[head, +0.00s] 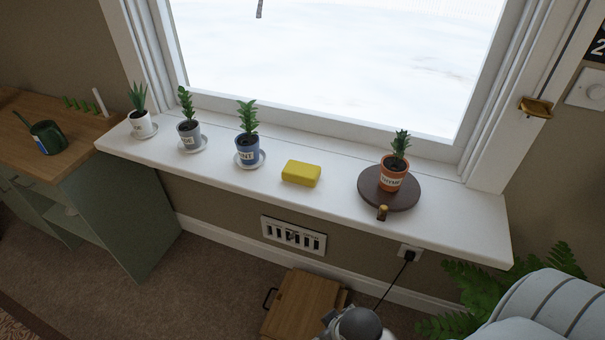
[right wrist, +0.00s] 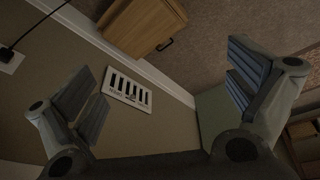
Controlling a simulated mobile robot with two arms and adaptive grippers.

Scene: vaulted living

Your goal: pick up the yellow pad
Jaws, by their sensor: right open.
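The yellow pad (head: 301,173) is a small rounded block lying flat on the white windowsill (head: 335,205). It sits between the blue pot and the round dark board, with bare sill around it. My right gripper (right wrist: 165,92) is open and empty in the right wrist view, its two fingers wide apart. Between and beyond them are the wall, a vent and the floor; the pad is not in that view. In the head view only a grey and white part of what looks like my arm shows at the bottom edge, below the sill. My left gripper is not in view.
Left of the pad stand a blue pot (head: 247,149), a grey pot (head: 189,134) and a white pot (head: 141,123), on saucers. Right is a terracotta pot (head: 392,180) on a dark round board (head: 370,197). A wooden box (head: 300,305) stands on the floor below.

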